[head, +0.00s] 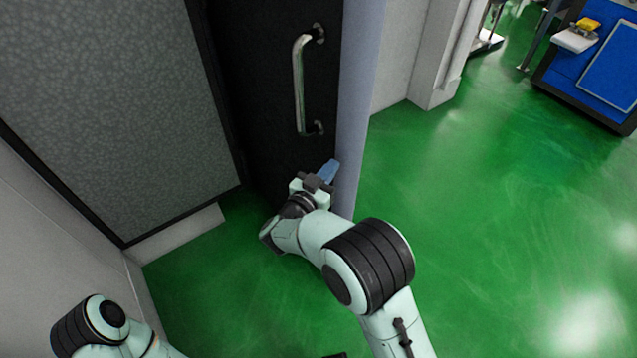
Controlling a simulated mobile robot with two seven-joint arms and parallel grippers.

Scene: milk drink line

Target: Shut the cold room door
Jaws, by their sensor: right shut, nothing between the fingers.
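The cold room door (270,75) is a dark panel in the upper middle, with a pale blue-grey edge (354,110) on its right side. It stands out at an angle over the floor. A silver bar handle (298,85) is mounted upright near that edge. My right gripper (329,170) is shut and empty, low at the door below the handle, close to the edge. I cannot tell whether its blue fingertips touch the door. My left arm shows at the bottom left, but its gripper is out of view.
A grey speckled wall panel (120,100) is on the left, with a pale wall (60,235) below it. A white wall corner (437,60) stands behind the door. A blue-sided unit (600,65) is at the top right. Green floor (490,220) is clear on the right.

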